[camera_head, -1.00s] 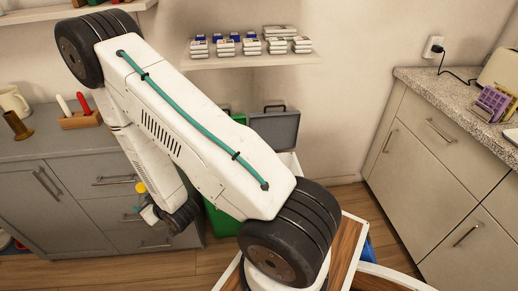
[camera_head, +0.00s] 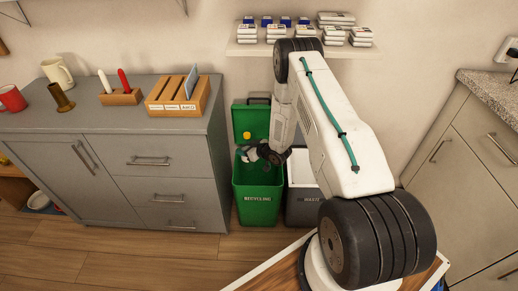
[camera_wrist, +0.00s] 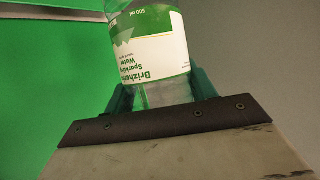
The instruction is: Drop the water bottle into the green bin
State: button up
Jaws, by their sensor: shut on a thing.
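My gripper (camera_head: 247,153) is over the open top of the green bin (camera_head: 258,207), which is labelled RECYCLING. The bin's green lid (camera_head: 250,110) stands open against the wall. In the wrist view my gripper (camera_wrist: 160,92) is shut on the clear water bottle (camera_wrist: 150,48), which has a white and green label, with one finger on each side. In the head view a yellow spot, apparently the bottle's cap (camera_head: 247,135), shows just above the gripper against the lid. The rest of the bottle is hard to make out there.
A grey bin (camera_head: 303,205) labelled WASTE stands directly right of the green bin, partly behind my arm. A grey cabinet (camera_head: 150,160) borders the green bin on the left. A wall shelf (camera_head: 300,50) with small boxes is above.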

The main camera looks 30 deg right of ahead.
jog(key=d+f, duration=0.7)
jog(key=f, duration=0.3)
jog(key=shift+w+n+y, duration=0.3)
jog(key=shift+n+y, duration=0.1)
jog(key=shift+f, duration=0.1)
jog(key=o, duration=1)
jog(key=v, duration=0.7)
jog(key=shift+s+d+r, duration=0.2)
jog(key=shift+s+r, duration=0.05)
jog(key=shift+s, duration=0.05)
